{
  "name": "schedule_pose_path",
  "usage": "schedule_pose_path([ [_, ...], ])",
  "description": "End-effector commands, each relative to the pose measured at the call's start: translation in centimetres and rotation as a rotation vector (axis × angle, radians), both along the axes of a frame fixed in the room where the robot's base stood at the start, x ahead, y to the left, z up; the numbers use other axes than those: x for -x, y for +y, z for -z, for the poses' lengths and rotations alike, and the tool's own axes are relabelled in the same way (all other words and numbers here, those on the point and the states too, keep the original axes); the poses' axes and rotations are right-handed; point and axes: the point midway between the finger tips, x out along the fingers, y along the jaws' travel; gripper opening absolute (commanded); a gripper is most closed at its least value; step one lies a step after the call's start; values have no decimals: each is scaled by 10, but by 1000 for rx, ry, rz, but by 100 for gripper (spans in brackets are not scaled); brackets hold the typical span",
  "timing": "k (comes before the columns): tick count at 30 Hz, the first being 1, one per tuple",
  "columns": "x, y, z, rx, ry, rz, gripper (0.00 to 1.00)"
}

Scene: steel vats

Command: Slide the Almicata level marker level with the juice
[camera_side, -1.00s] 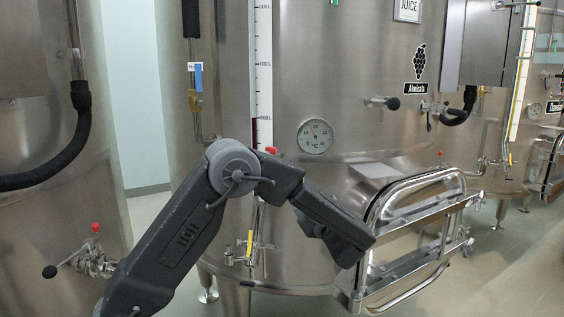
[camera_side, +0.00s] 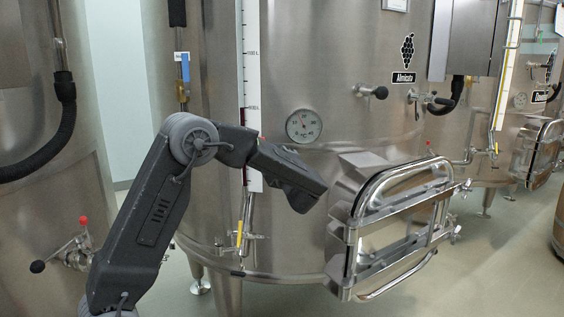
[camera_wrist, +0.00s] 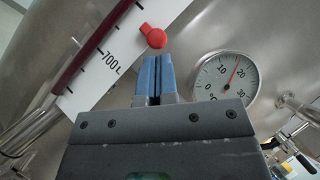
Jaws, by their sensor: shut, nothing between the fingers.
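The red level marker (camera_wrist: 152,37) sits beside the white litre scale (camera_wrist: 100,60) in the wrist view, above the 700 L mark. The dark red juice (camera_wrist: 88,42) shows in the sight tube along the scale's edge; its top is out of that view. In the side view the scale (camera_side: 253,60) stands on the Almicata vat (camera_side: 350,60), with dark juice in the lower tube. There my arm largely hides the marker. My gripper (camera_wrist: 158,62) has its blue fingers shut and empty, with their tips just below the marker in the picture; I cannot tell whether they touch it.
A round thermometer (camera_side: 304,126) is on the vat right of the scale. A chrome-framed hatch (camera_side: 395,225) juts out at the lower right. A black-handled tap (camera_side: 371,91) sticks out above it. A valve (camera_side: 75,250) is on the left vat.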

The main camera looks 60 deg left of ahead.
Motion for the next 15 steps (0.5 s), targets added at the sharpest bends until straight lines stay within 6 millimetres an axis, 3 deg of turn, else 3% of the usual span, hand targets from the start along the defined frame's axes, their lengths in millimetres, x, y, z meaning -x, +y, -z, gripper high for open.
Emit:
schedule_pose_path([
  [15, 3, 2, -10, 1, -2, 0, 0],
])
